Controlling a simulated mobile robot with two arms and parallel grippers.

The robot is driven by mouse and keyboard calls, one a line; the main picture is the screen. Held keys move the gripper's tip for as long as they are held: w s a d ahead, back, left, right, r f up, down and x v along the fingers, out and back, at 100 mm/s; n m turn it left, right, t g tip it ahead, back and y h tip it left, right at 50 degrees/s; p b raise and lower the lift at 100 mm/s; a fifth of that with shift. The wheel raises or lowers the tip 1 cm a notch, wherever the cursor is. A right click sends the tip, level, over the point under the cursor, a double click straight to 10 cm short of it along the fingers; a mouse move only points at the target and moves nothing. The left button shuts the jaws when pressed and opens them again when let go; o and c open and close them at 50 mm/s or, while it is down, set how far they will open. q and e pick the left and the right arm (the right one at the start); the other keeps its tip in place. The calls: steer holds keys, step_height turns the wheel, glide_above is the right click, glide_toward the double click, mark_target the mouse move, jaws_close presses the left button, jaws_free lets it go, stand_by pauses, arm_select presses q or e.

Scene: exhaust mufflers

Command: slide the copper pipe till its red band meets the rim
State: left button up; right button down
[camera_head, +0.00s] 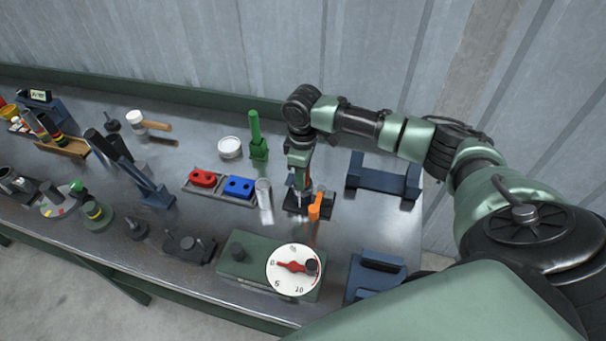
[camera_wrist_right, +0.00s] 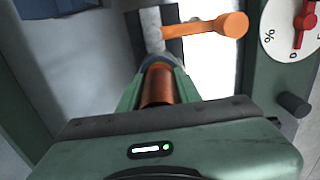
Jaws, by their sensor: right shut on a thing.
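My right gripper (camera_head: 297,187) points down over a small dark stand with an orange lever (camera_head: 315,208). In the right wrist view its fingers (camera_wrist_right: 159,70) are shut on the copper pipe (camera_wrist_right: 157,88), with one finger on each side of it. A bluish-grey curved edge (camera_wrist_right: 160,60) shows just beyond the pipe; I cannot tell whether it is the rim. The orange lever (camera_wrist_right: 215,26) lies just past the fingertips. I cannot make out the red band on the pipe. My left gripper is out of view.
A green box with a round dial (camera_head: 293,269) stands in front of the gripper. A blue cradle (camera_head: 384,179) is to the right. Red (camera_head: 202,178) and blue (camera_head: 239,187) blocks and a green upright tool (camera_head: 257,137) are to the left. Bare bench lies behind.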

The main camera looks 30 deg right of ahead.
steer(key=c, duration=0.9)
jaws_free()
steer(key=shift+f, duration=0.15)
steer(key=shift+s+f, duration=0.1)
steer(key=shift+s+a+f, duration=0.1)
steer(key=r, duration=0.2)
steer(key=r+b, duration=0.1)
steer(key=r, duration=0.4)
steer(key=shift+w+r+b, duration=0.15)
steer(key=shift+w+b, duration=0.1)
steer(key=shift+b, duration=0.15)
steer(key=shift+d+r, duration=0.2)
steer(key=shift+r, duration=0.4)
